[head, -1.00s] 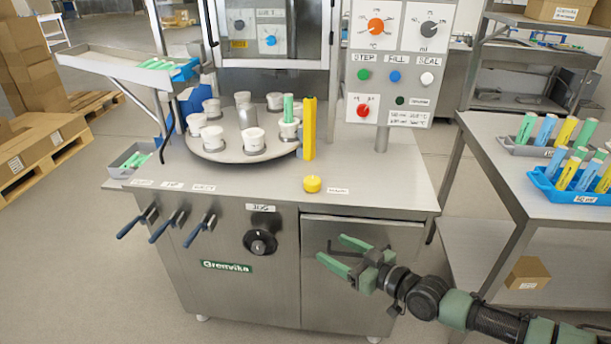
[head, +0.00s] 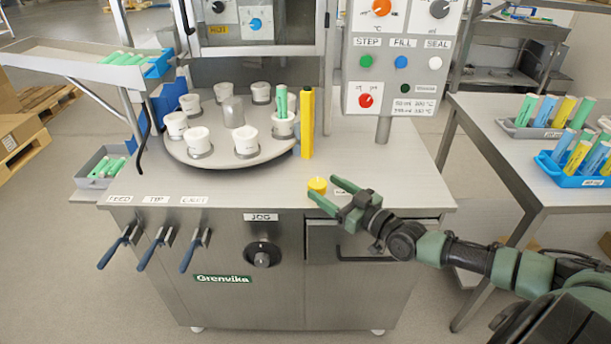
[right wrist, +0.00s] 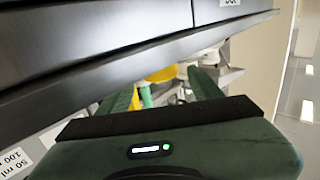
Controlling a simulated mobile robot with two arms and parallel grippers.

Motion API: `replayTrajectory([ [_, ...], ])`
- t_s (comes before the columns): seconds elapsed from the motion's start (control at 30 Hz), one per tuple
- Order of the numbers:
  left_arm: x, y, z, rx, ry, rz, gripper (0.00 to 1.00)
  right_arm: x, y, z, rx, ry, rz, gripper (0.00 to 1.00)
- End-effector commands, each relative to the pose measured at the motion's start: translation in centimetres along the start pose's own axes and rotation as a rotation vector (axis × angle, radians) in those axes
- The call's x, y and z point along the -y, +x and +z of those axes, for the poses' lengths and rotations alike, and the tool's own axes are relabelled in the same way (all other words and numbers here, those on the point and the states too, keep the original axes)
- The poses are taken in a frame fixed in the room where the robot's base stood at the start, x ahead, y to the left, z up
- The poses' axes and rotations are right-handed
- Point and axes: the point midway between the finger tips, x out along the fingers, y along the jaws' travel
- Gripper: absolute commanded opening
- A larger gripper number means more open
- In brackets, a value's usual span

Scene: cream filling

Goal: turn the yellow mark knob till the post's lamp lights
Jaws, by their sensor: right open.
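The yellow mark knob (head: 317,185) is a low round cap near the front edge of the steel machine top. A tall yellow post (head: 307,123) stands upright behind it; I cannot make out a lit lamp on it. My right gripper (head: 322,190) is open, with its green fingers pointing at the knob from the front right. In the right wrist view, the yellow knob (right wrist: 162,75) shows between and beyond the two fingers. Whether a finger touches it I cannot tell. My left gripper is out of view.
A turntable (head: 225,161) with several white cups stands behind and left. A control panel (head: 398,60) with buttons, dials and a dark small lamp (head: 405,88) is at the back right. The bench edge lies close under my gripper. A side table (head: 480,115) holds tube racks.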

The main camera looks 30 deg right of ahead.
Motion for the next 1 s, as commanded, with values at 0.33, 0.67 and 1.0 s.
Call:
replayTrajectory([
  [0.33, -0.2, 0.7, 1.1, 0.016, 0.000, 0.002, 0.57, 0.0, 4.8, -0.1, -0.003, -0.001, -0.001, 0.65],
  [0.67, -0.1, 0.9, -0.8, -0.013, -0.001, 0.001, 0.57, 0.1, 6.7, -0.1, 0.000, -0.001, -0.002, 0.65],
  [1.0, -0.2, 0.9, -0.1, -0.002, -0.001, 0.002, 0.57, 0.1, 6.7, 0.0, 0.000, 0.000, -0.002, 0.32],
])
